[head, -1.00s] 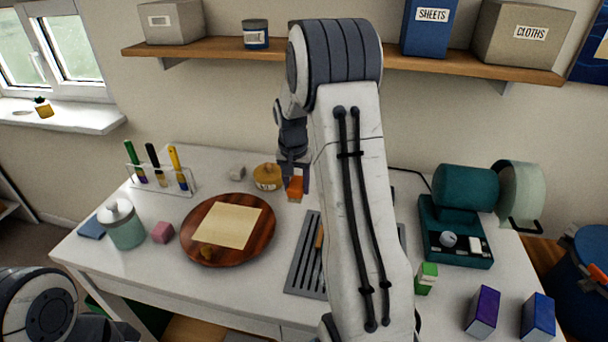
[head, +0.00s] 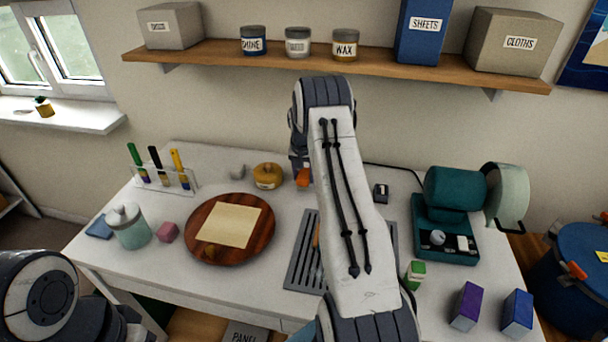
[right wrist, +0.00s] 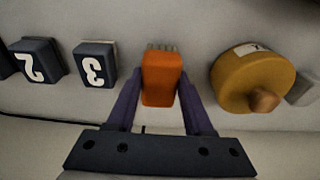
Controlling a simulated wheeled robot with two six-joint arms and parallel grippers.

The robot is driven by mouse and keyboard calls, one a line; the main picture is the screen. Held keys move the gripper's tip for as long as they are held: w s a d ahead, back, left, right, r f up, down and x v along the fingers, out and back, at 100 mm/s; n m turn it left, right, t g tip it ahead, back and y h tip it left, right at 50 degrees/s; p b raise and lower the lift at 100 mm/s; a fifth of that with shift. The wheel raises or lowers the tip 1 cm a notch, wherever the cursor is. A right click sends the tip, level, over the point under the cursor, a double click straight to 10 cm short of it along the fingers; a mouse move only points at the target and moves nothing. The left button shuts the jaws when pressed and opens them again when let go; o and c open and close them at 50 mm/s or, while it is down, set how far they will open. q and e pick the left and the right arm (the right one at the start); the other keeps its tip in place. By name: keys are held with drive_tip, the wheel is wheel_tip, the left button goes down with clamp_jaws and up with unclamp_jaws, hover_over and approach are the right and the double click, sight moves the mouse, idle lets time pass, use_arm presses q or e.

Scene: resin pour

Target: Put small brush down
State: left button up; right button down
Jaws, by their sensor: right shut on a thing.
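The small brush (right wrist: 161,78) is an orange block with pale bristles at its far end. In the right wrist view it sits between the two purple fingers of my right gripper (right wrist: 161,100), which is shut on it. In the head view the orange brush (head: 303,178) shows at the back of the white table, just right of the mustard lidded pot (head: 267,176). Most of my right gripper is hidden there behind my arm. I cannot tell whether the brush touches the table. My left arm shows at the lower left, its gripper out of sight.
Dark blocks marked 2 (right wrist: 38,62) and 3 (right wrist: 94,63) stand left of the brush in the wrist view; the mustard pot (right wrist: 250,80) is right. A round wooden board (head: 204,252), a grey slotted rack (head: 301,275) and a teal machine (head: 446,222) occupy the table.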

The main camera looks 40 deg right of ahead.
drive_tip(key=shift+d+f+p, duration=0.1)
drive_tip(key=shift+f+p, duration=0.2)
drive_tip(key=shift+p, duration=0.05)
drive_tip(key=shift+w+f, duration=0.1)
drive_tip(key=shift+f, duration=0.2)
drive_tip(key=shift+f, duration=0.15)
drive_tip(key=shift+c, duration=1.4)
unclamp_jaws()
